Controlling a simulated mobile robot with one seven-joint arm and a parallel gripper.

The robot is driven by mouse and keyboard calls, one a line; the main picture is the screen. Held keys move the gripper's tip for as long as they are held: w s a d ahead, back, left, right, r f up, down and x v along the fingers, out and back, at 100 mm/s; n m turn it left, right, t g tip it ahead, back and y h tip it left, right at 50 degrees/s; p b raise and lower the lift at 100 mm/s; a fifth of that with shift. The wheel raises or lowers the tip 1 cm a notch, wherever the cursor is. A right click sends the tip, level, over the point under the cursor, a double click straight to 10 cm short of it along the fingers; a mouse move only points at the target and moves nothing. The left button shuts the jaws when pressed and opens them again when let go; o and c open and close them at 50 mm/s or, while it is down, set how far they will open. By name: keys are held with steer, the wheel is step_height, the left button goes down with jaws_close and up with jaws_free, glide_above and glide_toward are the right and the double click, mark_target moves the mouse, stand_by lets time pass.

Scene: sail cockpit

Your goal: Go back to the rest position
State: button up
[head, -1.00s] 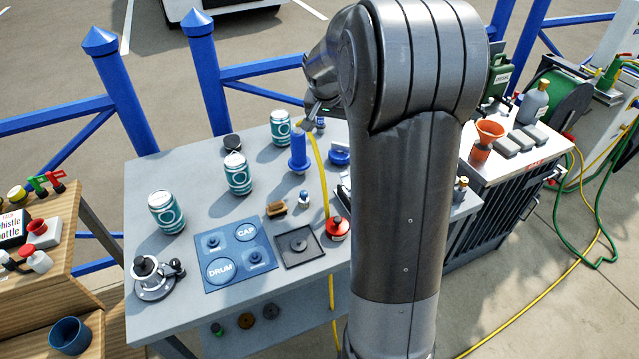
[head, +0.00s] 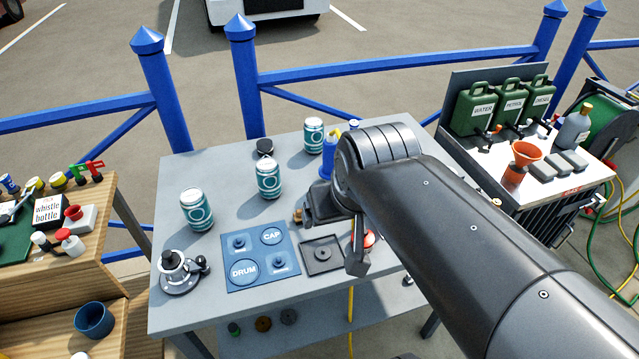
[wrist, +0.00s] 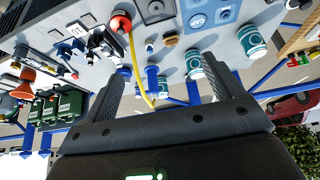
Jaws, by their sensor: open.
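My gripper (wrist: 160,68) is open in the wrist view, its two dark fingers spread wide with nothing held. The wrist picture is upside down. Between and beyond the fingers, a blue upright post (wrist: 152,82) and a yellow hose (wrist: 135,58) show; I cannot tell how close they are. In the head view my arm reaches in from the lower right, and its wrist end is over the right half of the grey table (head: 215,170). It hides part of the table there, and the fingertips are not clear in that view.
Three teal-and-white cans (head: 268,178) stand on the table behind a blue marked mat (head: 262,262) and a dark square tray (head: 322,255). A black-and-silver device (head: 180,272) stands front left. Green jerrycans (head: 475,105) and an orange funnel (head: 525,155) are right. Blue railings (head: 400,70) run behind.

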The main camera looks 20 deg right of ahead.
steer(key=shift+s+a+f+n, duration=0.15)
steer(key=shift+s, duration=0.3)
steer(key=shift+s+a+f+n, duration=0.15)
steer(key=shift+s, duration=0.25)
